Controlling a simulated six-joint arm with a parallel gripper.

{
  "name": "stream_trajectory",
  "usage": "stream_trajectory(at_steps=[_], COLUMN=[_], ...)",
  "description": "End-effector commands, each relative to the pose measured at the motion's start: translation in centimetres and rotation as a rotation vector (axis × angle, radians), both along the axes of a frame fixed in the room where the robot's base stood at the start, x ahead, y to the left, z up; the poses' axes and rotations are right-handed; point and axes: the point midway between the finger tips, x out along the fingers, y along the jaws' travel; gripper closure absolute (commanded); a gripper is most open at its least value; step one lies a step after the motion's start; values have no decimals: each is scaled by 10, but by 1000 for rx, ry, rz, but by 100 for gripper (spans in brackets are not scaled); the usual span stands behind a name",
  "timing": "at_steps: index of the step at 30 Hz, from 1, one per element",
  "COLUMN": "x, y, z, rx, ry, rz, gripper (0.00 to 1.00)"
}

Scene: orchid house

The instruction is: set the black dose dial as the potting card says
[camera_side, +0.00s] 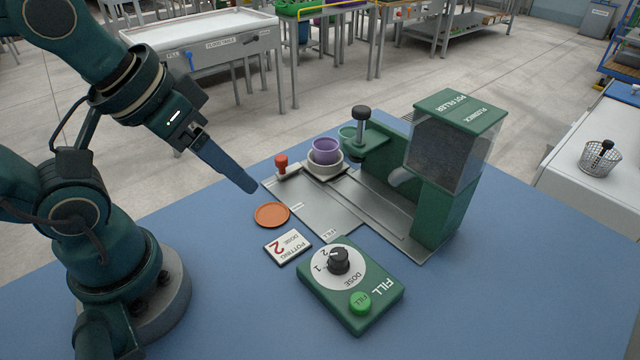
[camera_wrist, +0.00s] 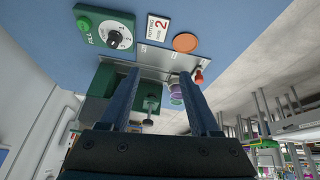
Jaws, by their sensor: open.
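The black dose dial (camera_side: 339,261) sits on a white disc marked 1 and 2 on the green fill box (camera_side: 352,301). It also shows in the wrist view (camera_wrist: 115,36). I cannot tell surely which mark its pointer faces. The potting card (camera_side: 287,246) lies flat left of the box and reads "POTTING DOSE" with a red 2; it shows in the wrist view too (camera_wrist: 157,25). My gripper (camera_side: 250,188) is above the table, left of and well apart from the dial. In the wrist view its two fingers (camera_wrist: 158,72) are spread with nothing between them.
A green fill button (camera_side: 361,303) is beside the dial. An orange saucer (camera_side: 272,215) lies near the card. Behind stand the green pot filler (camera_side: 436,205) with its clear hopper, a purple pot (camera_side: 325,151) and a red knob (camera_side: 281,162). The blue table is clear at front right.

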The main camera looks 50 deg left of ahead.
Motion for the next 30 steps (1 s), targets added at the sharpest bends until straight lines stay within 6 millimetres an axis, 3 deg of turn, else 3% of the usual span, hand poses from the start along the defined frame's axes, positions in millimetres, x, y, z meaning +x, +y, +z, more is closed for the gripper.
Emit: stream_trajectory(at_steps=[6,14,24,30], x=[18,52,97,104], y=[-17,-42,-76,-84], z=[16,15,-30,-62], rx=[-213,-423,-544,-517], ry=[70,279,625,742], rz=[248,550,908,960], gripper=[37,37,37,37])
